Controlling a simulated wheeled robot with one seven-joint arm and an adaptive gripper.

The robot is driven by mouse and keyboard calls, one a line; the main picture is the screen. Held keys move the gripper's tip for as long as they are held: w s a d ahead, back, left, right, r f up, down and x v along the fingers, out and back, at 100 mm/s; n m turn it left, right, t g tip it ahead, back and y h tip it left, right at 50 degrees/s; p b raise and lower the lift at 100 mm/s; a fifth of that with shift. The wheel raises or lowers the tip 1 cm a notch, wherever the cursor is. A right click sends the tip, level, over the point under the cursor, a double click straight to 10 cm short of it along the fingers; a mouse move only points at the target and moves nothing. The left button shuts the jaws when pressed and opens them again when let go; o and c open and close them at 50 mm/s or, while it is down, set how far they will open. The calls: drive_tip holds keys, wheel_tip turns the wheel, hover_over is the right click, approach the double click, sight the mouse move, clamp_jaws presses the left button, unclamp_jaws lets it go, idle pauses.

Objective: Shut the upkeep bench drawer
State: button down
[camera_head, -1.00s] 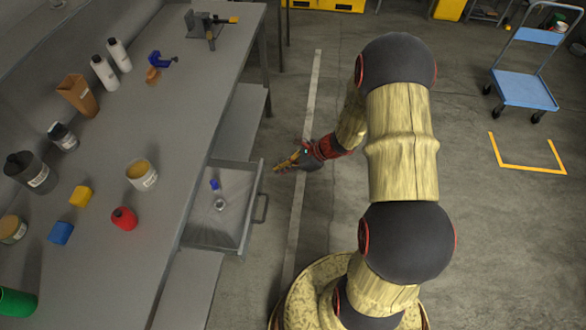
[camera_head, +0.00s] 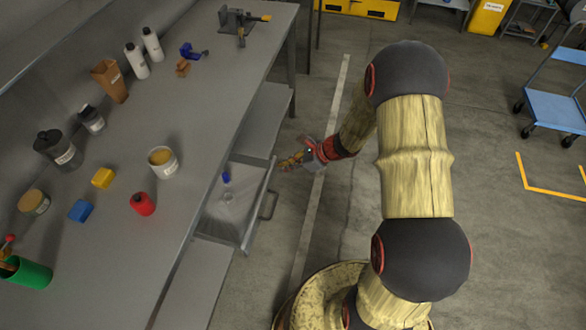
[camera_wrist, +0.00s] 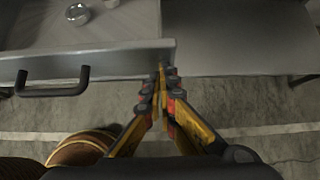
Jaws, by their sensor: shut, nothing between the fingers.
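The upkeep bench drawer (camera_head: 221,220) stands pulled out from the right side of the grey bench (camera_head: 185,120), with a small blue item and a clear round item inside. Its dark bar handle (camera_head: 270,205) is on the front panel. In the wrist view the drawer front (camera_wrist: 110,62) and handle (camera_wrist: 52,88) lie to the left of my gripper (camera_wrist: 161,70). My gripper (camera_head: 286,162) is shut and empty, its tips near the front panel's far end corner. I cannot tell whether they touch it.
On the bench top are several bottles, a red container (camera_head: 142,204), a blue block (camera_head: 81,211), a yellow block (camera_head: 103,178) and a vise (camera_head: 240,22). A blue cart (camera_head: 556,108) stands at the right. The floor beside the drawer is clear.

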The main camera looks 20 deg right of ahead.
drive_tip(key=w+a, duration=0.3)
drive_tip(key=a, duration=0.1)
drive_tip(key=w+a, duration=0.3)
drive_tip(key=a, duration=0.1)
drive_tip(key=w+a+b, duration=0.1)
drive_tip(key=w+a, duration=0.2)
drive_tip(key=a, duration=0.2)
drive_tip(key=shift+w, duration=0.15)
drive_tip(key=shift+w+a, duration=0.4)
drive_tip(key=shift+r, duration=0.1)
